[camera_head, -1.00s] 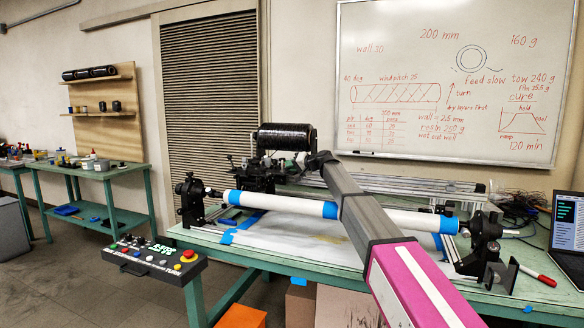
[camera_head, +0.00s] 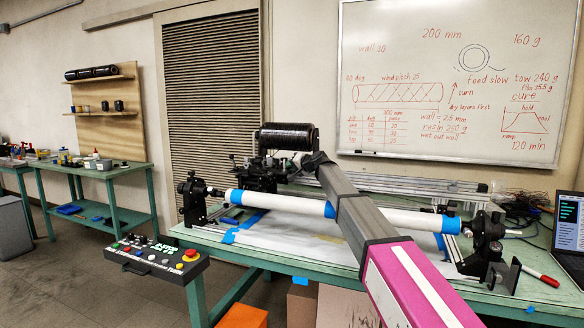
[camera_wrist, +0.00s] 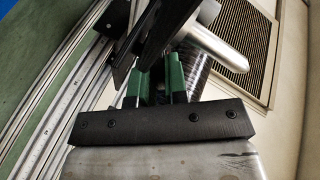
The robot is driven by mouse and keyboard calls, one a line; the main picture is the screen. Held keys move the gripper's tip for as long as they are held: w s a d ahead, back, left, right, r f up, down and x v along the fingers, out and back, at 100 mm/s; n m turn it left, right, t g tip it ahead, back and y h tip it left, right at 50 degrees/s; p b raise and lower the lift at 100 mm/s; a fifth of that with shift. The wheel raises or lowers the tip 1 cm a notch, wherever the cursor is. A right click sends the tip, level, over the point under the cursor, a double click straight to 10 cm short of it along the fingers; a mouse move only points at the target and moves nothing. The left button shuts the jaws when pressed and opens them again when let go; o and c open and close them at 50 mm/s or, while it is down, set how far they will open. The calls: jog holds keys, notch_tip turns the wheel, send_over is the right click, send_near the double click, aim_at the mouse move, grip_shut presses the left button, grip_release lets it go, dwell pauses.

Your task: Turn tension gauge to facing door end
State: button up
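The winder's carriage (camera_head: 258,176) stands at the back of the bench, with a black spool (camera_head: 286,137) above it. I cannot pick out the tension gauge for certain among the dark parts of the carriage. My arm reaches across the white tube to the carriage, and its end is hidden among those parts in the head view. In the wrist view, my gripper (camera_wrist: 158,82) shows two green fingers with a narrow gap between them, close to a dark plate (camera_wrist: 160,28). Their tips are partly hidden, so I cannot tell whether they hold anything. A bright metal cylinder (camera_wrist: 218,48) is just beyond.
The white tube (camera_head: 285,205) with blue tape lies across the winder under my arm. A control box (camera_head: 155,258) is at the front left. A laptop (camera_head: 568,225) and red marker (camera_head: 541,276) are at the right. The louvred door (camera_head: 209,110) is behind, on the left.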

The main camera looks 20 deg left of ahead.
jog(key=shift+o, duration=0.4)
jog(key=v, duration=1.1)
jog(key=shift+f, duration=0.1)
